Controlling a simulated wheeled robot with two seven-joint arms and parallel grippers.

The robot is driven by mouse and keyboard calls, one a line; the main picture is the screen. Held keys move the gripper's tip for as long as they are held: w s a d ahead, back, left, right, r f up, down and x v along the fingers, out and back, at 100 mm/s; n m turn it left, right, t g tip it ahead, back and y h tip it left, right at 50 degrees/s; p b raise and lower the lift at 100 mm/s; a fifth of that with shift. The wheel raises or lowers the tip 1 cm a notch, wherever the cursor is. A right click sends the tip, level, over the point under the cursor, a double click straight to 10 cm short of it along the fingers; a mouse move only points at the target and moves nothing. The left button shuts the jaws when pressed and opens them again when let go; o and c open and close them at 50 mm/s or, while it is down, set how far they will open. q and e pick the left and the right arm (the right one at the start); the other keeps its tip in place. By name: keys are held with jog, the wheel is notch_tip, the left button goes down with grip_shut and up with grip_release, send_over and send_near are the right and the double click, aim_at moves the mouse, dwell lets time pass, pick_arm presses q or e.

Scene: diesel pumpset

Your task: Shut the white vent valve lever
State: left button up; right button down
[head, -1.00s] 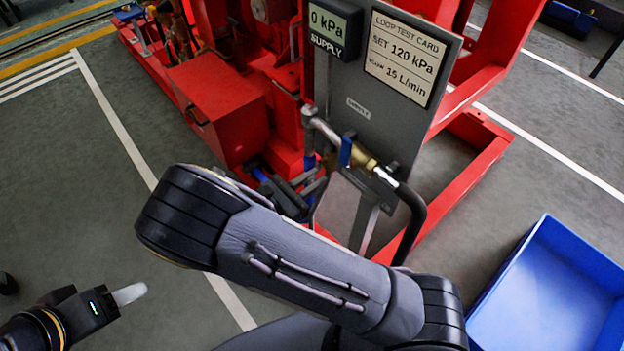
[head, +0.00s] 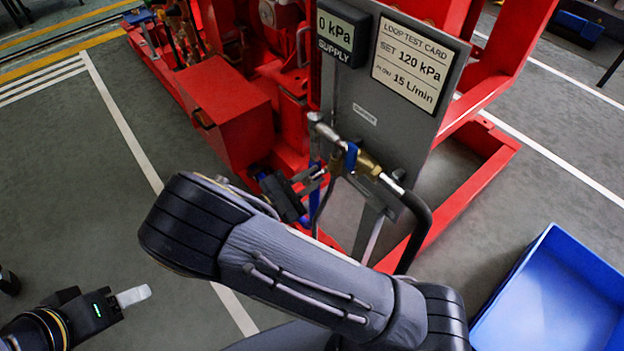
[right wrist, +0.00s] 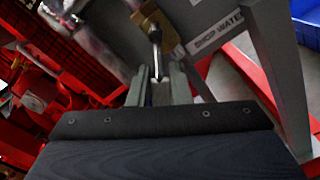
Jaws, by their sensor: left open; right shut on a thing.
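A brass valve (head: 368,164) with a blue handle (head: 351,157) sits in the pipe line at the front of the grey panel. My right gripper (head: 326,178) reaches up beside it from behind my forearm, and its tips are small and partly hidden in the head view. In the right wrist view, my right gripper (right wrist: 161,82) is shut on the end of a thin pale grey lever (right wrist: 155,50), in front of a brass body (right wrist: 160,28). I cannot tell clearly whether this lever is white. My left gripper (head: 133,296) is open and empty at the lower left, far from the valve.
The grey panel (head: 395,135) carries a supply display (head: 336,32) and a test card (head: 413,62). A red frame (head: 480,175) surrounds it. A black hose (head: 418,232) hangs right of the valve. A blue bin (head: 560,290) stands lower right.

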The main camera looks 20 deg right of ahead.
dwell(0.3)
jog(key=c, duration=1.3)
grip_release()
jog(key=shift+a, duration=0.1)
jog(key=p+v, duration=0.1)
jog(key=v, duration=0.6)
jog(key=shift+s+a, duration=0.1)
jog(key=shift+a, duration=0.2)
